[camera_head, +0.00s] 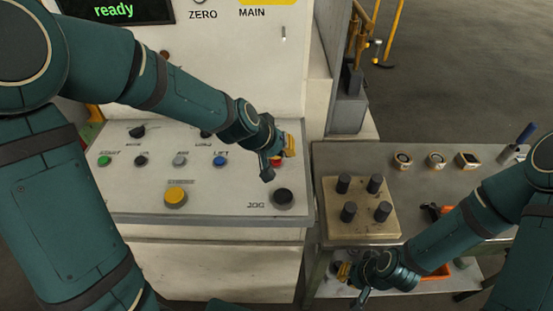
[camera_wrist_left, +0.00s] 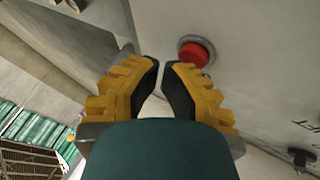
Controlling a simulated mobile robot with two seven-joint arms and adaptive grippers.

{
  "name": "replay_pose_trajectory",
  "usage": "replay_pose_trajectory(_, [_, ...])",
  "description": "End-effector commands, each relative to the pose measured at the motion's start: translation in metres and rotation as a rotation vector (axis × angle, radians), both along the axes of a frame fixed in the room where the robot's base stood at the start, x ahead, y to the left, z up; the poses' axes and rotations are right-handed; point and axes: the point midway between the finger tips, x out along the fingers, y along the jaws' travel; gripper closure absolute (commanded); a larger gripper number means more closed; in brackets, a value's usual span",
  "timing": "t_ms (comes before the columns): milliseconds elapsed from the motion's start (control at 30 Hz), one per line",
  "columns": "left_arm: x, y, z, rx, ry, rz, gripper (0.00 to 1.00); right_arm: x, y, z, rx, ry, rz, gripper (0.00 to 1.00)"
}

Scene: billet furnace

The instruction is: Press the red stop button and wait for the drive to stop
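The red stop button (camera_wrist_left: 194,52) shows in the left wrist view as a round red cap on the pale panel, just beyond and right of my left fingertips. In the head view the red button (camera_head: 277,162) is mostly hidden behind my left gripper (camera_head: 289,146), at the right of the sloped console. My left gripper (camera_wrist_left: 161,64) holds nothing; its yellow-backed fingers nearly meet at the tips. A gap shows between the tips and the button in the wrist view. My right gripper (camera_head: 351,272) is low by the bench's front edge; its fingers are too small to read.
The console (camera_head: 230,190) also bears a yellow button (camera_head: 175,197), a black knob (camera_head: 283,196), a blue button (camera_head: 220,161) and a green button (camera_head: 104,160). The display (camera_head: 116,11) reads "ready". A bench (camera_head: 415,190) to the right carries a block with dark pegs (camera_head: 361,208).

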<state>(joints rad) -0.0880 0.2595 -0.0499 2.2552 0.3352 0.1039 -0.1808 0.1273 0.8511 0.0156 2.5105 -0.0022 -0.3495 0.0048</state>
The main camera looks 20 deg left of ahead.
Motion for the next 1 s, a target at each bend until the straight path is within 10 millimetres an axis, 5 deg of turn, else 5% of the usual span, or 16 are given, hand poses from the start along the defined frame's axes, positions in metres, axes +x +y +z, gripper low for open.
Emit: replay_pose_trajectory(1000, [-0.0003,-0.0001,-0.002,0.0,0.001,0.0,1.0,0.0,0.0,-0.002,0.0,0.0,0.0,1.0])
